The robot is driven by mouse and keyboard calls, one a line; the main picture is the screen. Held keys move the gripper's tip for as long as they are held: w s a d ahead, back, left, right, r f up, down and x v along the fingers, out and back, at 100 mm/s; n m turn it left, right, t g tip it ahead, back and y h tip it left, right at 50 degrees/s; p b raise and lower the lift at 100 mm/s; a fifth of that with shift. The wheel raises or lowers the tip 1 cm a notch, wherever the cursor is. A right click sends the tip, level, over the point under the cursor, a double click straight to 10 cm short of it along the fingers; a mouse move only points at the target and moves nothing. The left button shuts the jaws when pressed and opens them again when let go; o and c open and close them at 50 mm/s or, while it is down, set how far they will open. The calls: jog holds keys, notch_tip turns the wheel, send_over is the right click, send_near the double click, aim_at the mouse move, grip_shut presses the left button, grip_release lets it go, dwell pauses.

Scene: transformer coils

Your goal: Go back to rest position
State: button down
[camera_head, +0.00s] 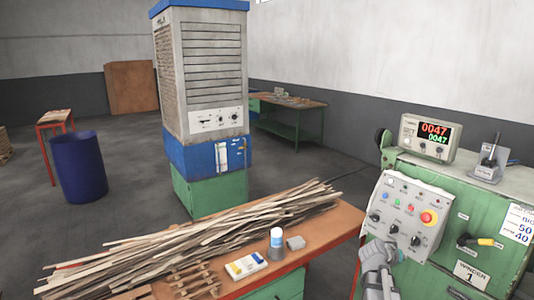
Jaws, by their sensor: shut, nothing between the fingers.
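My gripper (378,246) is at the bottom right, grey, pointing up in front of the lower left part of the control panel (409,208). Its fingers are together with nothing seen between them. Whether it touches the panel I cannot tell.
A tall blue and grey cabinet (208,80) stands behind. A blue barrel (78,167) is at left. Open floor lies between.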

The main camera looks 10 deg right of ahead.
jog(key=s+a+f+n+g+y, duration=0.1)
jog(key=s+a+f+n+y, duration=0.1)
jog(key=a, duration=1.1)
jog(key=s+a+f+n+g+y, duration=0.1)
jog(key=a+y, duration=0.4)
jog(key=a, duration=0.9)
jog(key=s+a+f+n+g+y, duration=0.2)
jog(key=s+a+f+n+y, duration=0.1)
jog(key=a, duration=1)
notch_tip(320, 180, down, 3)
jog(key=shift+s+a+r+n+y+p, duration=0.15)
jog(key=shift+s+a+n+y+p, duration=0.15)
jog(key=shift+n+y, duration=0.45)
jog(key=shift+d, duration=0.1)
